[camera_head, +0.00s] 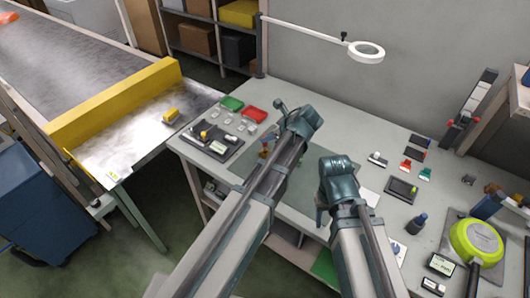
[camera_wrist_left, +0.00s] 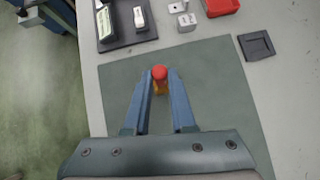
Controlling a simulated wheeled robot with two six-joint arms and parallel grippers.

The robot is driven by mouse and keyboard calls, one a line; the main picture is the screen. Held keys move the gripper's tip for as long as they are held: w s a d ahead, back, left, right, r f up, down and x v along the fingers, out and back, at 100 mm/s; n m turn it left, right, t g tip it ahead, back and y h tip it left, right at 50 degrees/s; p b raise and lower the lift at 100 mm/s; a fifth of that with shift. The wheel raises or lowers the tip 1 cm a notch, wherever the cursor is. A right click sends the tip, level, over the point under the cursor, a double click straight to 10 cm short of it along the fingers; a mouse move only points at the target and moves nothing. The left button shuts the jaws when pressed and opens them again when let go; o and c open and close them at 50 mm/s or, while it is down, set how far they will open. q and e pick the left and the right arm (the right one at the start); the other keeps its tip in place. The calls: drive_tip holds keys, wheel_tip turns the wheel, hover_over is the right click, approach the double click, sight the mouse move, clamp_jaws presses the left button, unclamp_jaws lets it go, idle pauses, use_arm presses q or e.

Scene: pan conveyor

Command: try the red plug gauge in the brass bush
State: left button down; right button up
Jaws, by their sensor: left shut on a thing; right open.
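The red plug gauge (camera_wrist_left: 159,72) shows as a round red end between the fingertips of my left gripper (camera_wrist_left: 160,80), which is shut on it. A yellow brass-coloured part, perhaps the brass bush (camera_wrist_left: 160,89), shows just below the red end. I cannot tell whether the gauge is in it or only above it. In the head view my left gripper (camera_head: 268,150) is low over the green mat (camera_head: 299,181), its tips partly hidden by my arm. My right gripper (camera_head: 320,214) is open and empty over the mat's right side.
A dark tray (camera_head: 222,154) with small parts lies left of the mat. Green (camera_head: 231,103) and red (camera_head: 255,113) bins stand behind it. A lamp (camera_head: 366,52) overhangs the back.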

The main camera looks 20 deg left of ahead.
drive_tip(key=shift+r+p, duration=1.35)
drive_tip(key=shift+r, duration=0.15)
